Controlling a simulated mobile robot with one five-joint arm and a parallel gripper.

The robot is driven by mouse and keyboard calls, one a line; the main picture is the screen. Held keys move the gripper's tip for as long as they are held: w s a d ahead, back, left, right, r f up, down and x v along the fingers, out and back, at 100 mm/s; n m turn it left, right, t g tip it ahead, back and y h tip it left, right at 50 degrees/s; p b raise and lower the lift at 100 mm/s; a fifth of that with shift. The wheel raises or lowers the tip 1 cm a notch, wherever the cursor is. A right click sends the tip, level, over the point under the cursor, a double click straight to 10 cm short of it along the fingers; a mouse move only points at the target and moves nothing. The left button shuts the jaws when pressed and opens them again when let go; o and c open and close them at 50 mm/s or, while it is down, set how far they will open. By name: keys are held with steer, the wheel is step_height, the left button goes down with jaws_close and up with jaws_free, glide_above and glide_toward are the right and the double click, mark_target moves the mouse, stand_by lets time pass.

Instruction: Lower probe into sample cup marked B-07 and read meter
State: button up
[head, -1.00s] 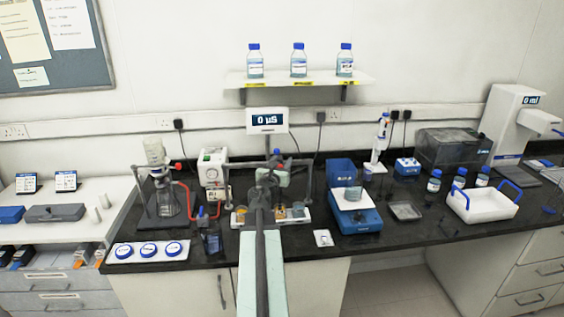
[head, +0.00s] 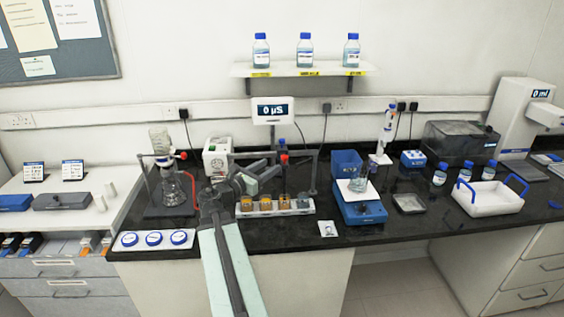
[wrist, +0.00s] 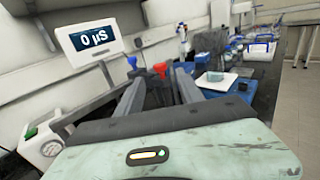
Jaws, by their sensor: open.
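The meter (head: 272,110) at the back of the bench reads "0 µS"; it also shows in the wrist view (wrist: 95,38). A white rack (head: 308,209) holds several sample cups, orange ones (head: 265,203) and a greyish one (head: 303,200) at the right end. Their markings are too small to read. A stand behind the rack carries a red-capped piece (head: 284,158) and a blue-topped piece (head: 281,144); I cannot tell which belongs to the probe. My gripper (head: 262,170) is open, left of these pieces and above the rack's left part. In the wrist view both show beyond its fingers (wrist: 158,88).
Left of my arm stand a flask setup (head: 172,190) and a white box (head: 217,156). Right of the rack are a blue balance (head: 360,211), a pipette stand (head: 380,158) and a white tray (head: 490,200). A small packet (head: 327,229) lies near the front edge.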

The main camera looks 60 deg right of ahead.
mark_target(283, 158)
steer(key=x, duration=0.8)
jaws_close()
stand_by(1.3)
